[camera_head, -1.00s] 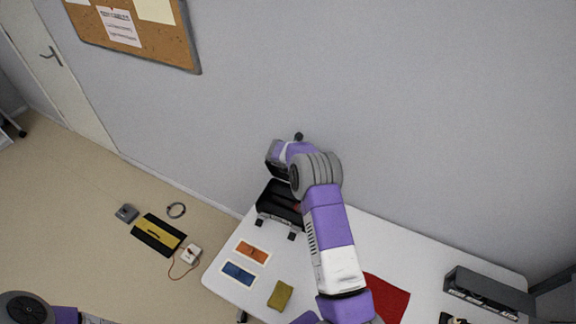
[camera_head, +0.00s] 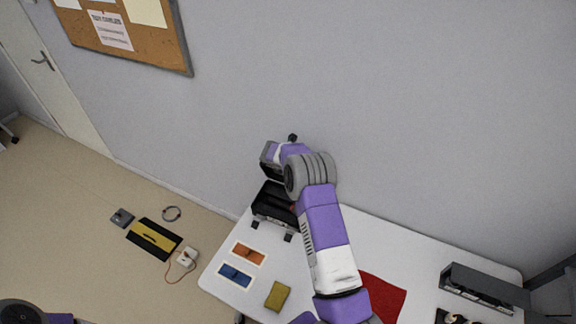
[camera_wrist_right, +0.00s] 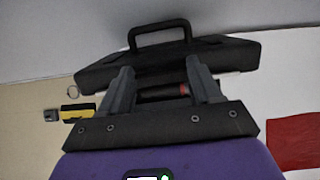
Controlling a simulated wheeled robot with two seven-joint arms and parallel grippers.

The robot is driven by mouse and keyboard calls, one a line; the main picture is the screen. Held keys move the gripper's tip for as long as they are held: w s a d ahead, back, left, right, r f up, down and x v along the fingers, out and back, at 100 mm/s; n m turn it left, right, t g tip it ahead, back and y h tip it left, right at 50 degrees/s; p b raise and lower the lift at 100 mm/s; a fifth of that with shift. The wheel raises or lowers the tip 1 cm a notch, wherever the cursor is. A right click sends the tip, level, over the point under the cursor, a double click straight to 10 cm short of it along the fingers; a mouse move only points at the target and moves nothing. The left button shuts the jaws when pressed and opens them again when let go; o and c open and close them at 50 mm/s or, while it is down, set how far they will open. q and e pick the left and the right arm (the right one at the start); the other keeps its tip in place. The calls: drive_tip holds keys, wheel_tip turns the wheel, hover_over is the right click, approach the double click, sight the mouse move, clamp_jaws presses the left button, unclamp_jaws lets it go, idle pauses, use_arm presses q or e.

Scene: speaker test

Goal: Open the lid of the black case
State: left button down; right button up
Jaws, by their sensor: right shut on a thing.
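The black case (camera_head: 273,214) stands at the far left end of the white table, against the grey wall in the head view. Two feet or latches show on its near side. In the right wrist view its black handle (camera_wrist_right: 160,32) and a broad black part, apparently the lid (camera_wrist_right: 160,62), lie across the top. Below this a dark gap with a small red part shows. My right gripper (camera_wrist_right: 159,68) has its fingers apart against the case, shut on what looks like the lid. In the head view my right arm hides its fingers. My left gripper is out of view.
The white table (camera_head: 320,250) holds an orange card (camera_head: 249,254), a blue card (camera_head: 236,275), an olive cloth (camera_head: 278,296), a red mat (camera_head: 384,297) and a dark open box (camera_head: 484,286). Several small things lie on the floor at left. A corkboard (camera_head: 130,40) hangs above.

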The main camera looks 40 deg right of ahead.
drive_tip(key=shift+w+r, duration=0.1)
drive_tip(key=shift+r, duration=0.05)
drive_tip(key=o, duration=1.5)
drive_tip(key=shift+a, duration=0.1)
drive_tip(key=v, duration=0.7)
drive_tip(key=shift+a+r+b, duration=0.2)
drive_tip(key=shift+b, duration=0.2)
